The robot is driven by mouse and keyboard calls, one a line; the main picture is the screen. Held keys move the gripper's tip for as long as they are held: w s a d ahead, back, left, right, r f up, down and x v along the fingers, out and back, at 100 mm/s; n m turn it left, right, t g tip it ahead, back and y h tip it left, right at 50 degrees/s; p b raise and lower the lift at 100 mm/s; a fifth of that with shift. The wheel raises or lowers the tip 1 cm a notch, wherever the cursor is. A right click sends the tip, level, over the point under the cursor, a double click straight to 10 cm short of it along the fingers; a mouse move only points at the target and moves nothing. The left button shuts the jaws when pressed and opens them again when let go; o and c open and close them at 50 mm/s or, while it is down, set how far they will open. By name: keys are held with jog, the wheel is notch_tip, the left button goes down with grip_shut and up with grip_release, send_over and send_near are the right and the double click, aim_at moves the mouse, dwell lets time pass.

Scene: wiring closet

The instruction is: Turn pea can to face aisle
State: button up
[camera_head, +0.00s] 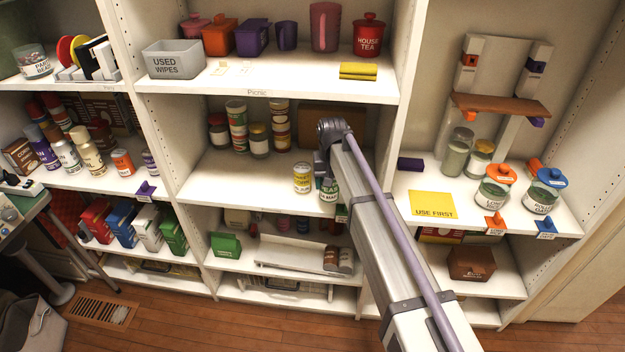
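The pea can (327,195) stands on the middle shelf of the centre bay, near the front edge. It has a white and green label with lettering that seems to begin "PEA". My arm covers its right side, so I cannot tell exactly how far the label is turned. A yellow-labelled can (302,178) stands close on its left. My gripper (322,172) points down from the wrist at the pea can's top. Its fingers are mostly hidden, and I cannot tell whether they touch the can or are open.
Stacked cans and jars (238,125) stand farther back on the same shelf (225,185). A grey "USED WIPES" bin (174,60) is on the shelf above. A yellow "USE FIRST" card (432,205) lies in the right bay. The shelf left of the yellow can is clear.

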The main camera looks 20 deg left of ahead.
jog(key=d, duration=0.1)
jog(key=w+d, duration=0.1)
jog(key=d, duration=0.1)
jog(key=w+d, duration=0.1)
jog(key=shift+d+f, duration=0.1)
jog(key=shift+d, duration=0.25)
jog(key=w+a, duration=0.3)
jog(key=w, duration=0.7)
jog(key=f+b, duration=0.5)
jog(key=shift+d, duration=0.2)
jog(key=shift+r, duration=0.1)
jog(key=o, duration=1.2)
jog(key=shift+r, duration=0.1)
notch_tip(320, 180, up, 8)
jog(key=p, duration=0.8)
